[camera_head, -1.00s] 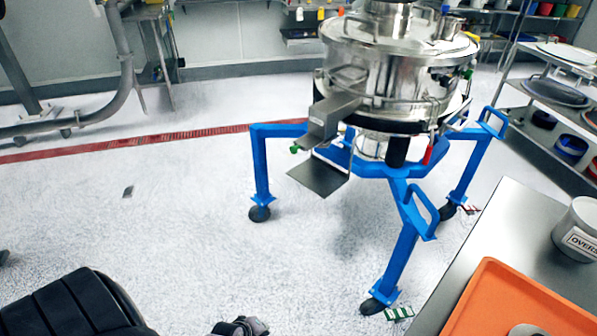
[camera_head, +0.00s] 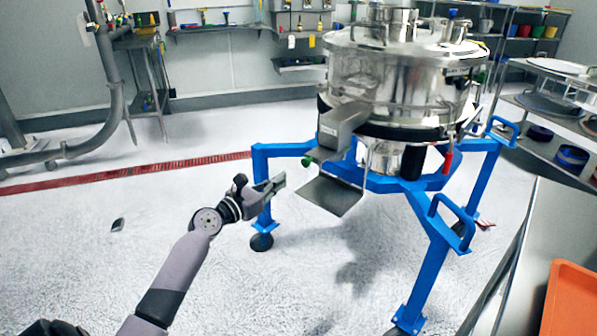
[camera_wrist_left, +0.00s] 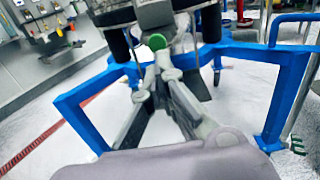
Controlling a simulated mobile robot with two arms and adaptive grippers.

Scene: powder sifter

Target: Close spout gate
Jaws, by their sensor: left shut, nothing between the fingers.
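The sifter's metal spout (camera_head: 340,124) slopes down from the steel drum (camera_head: 400,75). A flat metal plate (camera_head: 331,195) sits below its mouth. A green knob (camera_head: 307,161) shows at the left of the spout's lower end. My left gripper (camera_head: 281,182) is shut and empty, left of the plate and a little below the knob, apart from both. In the left wrist view, the knob (camera_wrist_left: 155,41) shows just beyond my fingers, with the spout (camera_wrist_left: 155,12) above it. My right gripper is not in view.
The blue stand (camera_head: 432,270) surrounds the space under the sifter; one leg (camera_head: 262,200) is close to my left gripper. A steel table (camera_head: 525,250) with an orange tray (camera_head: 573,305) is at the right.

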